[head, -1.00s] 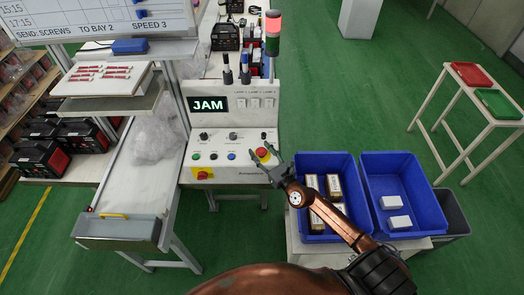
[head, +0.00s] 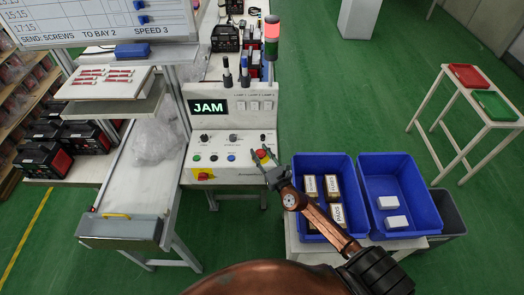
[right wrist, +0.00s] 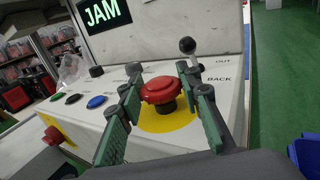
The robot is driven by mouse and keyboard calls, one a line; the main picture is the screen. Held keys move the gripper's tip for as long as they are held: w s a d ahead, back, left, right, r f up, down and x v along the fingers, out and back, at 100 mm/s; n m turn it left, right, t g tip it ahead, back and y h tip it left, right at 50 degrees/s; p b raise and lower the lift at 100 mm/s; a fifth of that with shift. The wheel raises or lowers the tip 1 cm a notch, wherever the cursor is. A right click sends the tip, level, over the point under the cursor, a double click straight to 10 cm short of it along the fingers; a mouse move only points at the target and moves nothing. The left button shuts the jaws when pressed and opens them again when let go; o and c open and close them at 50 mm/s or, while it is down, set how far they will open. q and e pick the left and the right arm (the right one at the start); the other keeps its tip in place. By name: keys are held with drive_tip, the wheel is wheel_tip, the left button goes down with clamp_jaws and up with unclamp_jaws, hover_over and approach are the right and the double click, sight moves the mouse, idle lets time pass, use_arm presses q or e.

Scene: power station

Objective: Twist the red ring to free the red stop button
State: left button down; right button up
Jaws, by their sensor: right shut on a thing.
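The red stop button (head: 262,153) is a mushroom-shaped head on a yellow disc (right wrist: 167,118), at the right end of the control panel's sloped top. In the right wrist view the button's red head (right wrist: 162,89) stands on a dark stem. My right gripper (head: 267,160) is at the button, its green-padded fingers on either side of the red head and shut on it. I cannot make out a separate ring or any marking on the head. My left gripper is not in view.
The display (head: 208,107) reads JAM. A black ball-topped lever (right wrist: 188,48) stands just behind the button. Black, green and blue controls lie to its left, and a red knob (head: 204,176) is on the panel's front. Blue bins (head: 300,235) stand at the right.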

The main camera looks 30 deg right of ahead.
drive_tip(key=h+p, duration=0.1)
drive_tip(key=m+h+p, duration=0.2)
drive_tip(key=p, duration=0.1)
drive_tip(key=shift+r+g, duration=0.25)
drive_tip(key=shift+g, duration=0.05)
drive_tip(key=shift+f+m+g+h+p, duration=0.1)
drive_tip(key=shift+m+g+h+p, duration=0.2)
drive_tip(key=shift+m+h+p, duration=0.55)
drive_tip(key=shift+d+f+m+g+h, duration=0.1)
drive_tip(key=shift+m+g+h, duration=0.4)
drive_tip(key=shift+h, duration=0.5)
drive_tip(key=shift+m+g+h, duration=0.3)
drive_tip(key=shift+m+h, duration=0.25)
drive_tip(key=shift+h, duration=0.4)
drive_tip(key=o, duration=1.2)
drive_tip(key=shift+s, duration=0.15)
drive_tip(key=v, duration=1.2)
drive_tip(key=shift+w, duration=0.2)
